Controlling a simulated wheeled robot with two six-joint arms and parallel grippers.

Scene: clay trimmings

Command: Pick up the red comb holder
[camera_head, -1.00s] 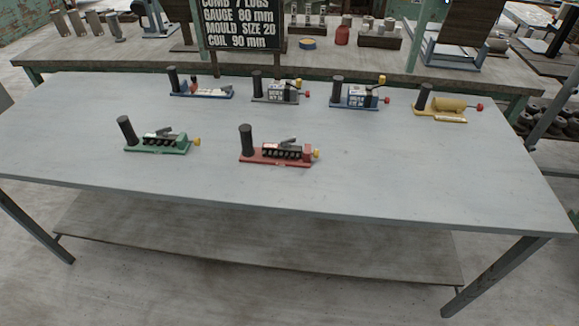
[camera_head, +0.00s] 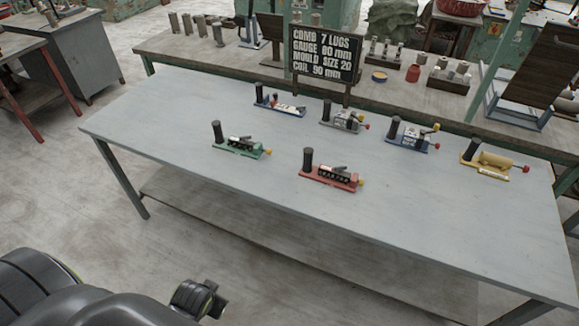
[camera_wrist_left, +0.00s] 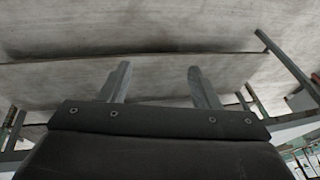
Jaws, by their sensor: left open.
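The red comb holder (camera_head: 331,176) stands on the grey table (camera_head: 200,105), near the middle of its front part. It has a red base, an upright black handle at its left end, a dark toothed comb on top and a yellow knob at its right end. My left gripper (camera_wrist_left: 158,67) is open and empty in the left wrist view, with two grey fingers apart. In the head view my dark left arm shows at the bottom left, in front of the table and well away from the holder. My right gripper is not in view.
A green holder (camera_head: 241,148) stands left of the red one. Behind are a blue holder (camera_head: 279,106), a grey one (camera_head: 343,121), another blue one (camera_head: 412,138) and a yellow one (camera_head: 490,166). A black sign (camera_head: 324,54) stands behind. The table's front strip is clear.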

